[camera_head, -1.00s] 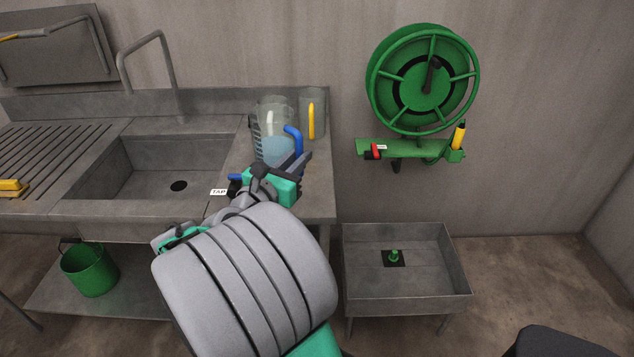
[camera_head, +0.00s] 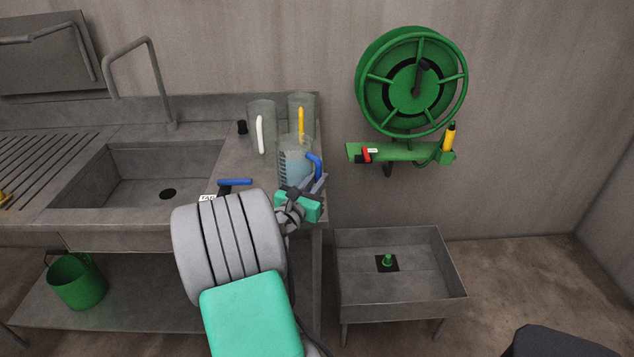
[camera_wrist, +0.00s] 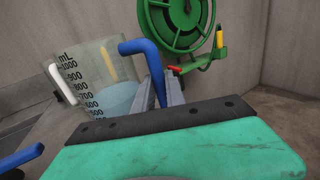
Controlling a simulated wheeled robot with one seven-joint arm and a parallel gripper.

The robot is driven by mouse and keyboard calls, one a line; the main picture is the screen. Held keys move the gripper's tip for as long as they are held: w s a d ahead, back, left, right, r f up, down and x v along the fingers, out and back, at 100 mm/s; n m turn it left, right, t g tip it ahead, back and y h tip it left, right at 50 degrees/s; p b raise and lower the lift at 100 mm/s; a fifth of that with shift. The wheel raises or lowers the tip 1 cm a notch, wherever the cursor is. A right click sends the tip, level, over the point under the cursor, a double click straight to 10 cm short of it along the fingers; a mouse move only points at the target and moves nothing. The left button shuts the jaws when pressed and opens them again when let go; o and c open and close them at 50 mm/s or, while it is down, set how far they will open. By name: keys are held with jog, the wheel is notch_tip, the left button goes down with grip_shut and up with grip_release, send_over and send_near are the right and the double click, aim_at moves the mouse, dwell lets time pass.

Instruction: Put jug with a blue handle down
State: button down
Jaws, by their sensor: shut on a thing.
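The jug with a blue handle (camera_head: 293,165) is clear, marked with a black scale, and holds pale blue liquid. It also shows upright or nearly so in the wrist view (camera_wrist: 108,85). My gripper (camera_head: 313,185) is shut on its blue handle, which shows between the fingers in the wrist view (camera_wrist: 160,88). The jug is over the right end of the grey counter (camera_head: 240,160). I cannot tell whether its base touches the counter; my gripper hides its lower part.
A jug with a white handle (camera_head: 261,130) and one with a yellow handle (camera_head: 301,112) stand close behind. A blue bar-like tap handle (camera_head: 235,182) lies left, beside the sink (camera_head: 140,175). A green hose reel (camera_head: 411,82) hangs on the wall right. A low basin (camera_head: 400,290) stands below it.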

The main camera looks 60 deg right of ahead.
jog(key=c, duration=1.8)
grip_release()
jog(key=shift+f, duration=0.2)
jog(key=shift+c, duration=0.2)
jog(key=o, duration=0.5)
jog(key=shift+c, duration=0.2)
jog(key=shift+r, duration=0.15)
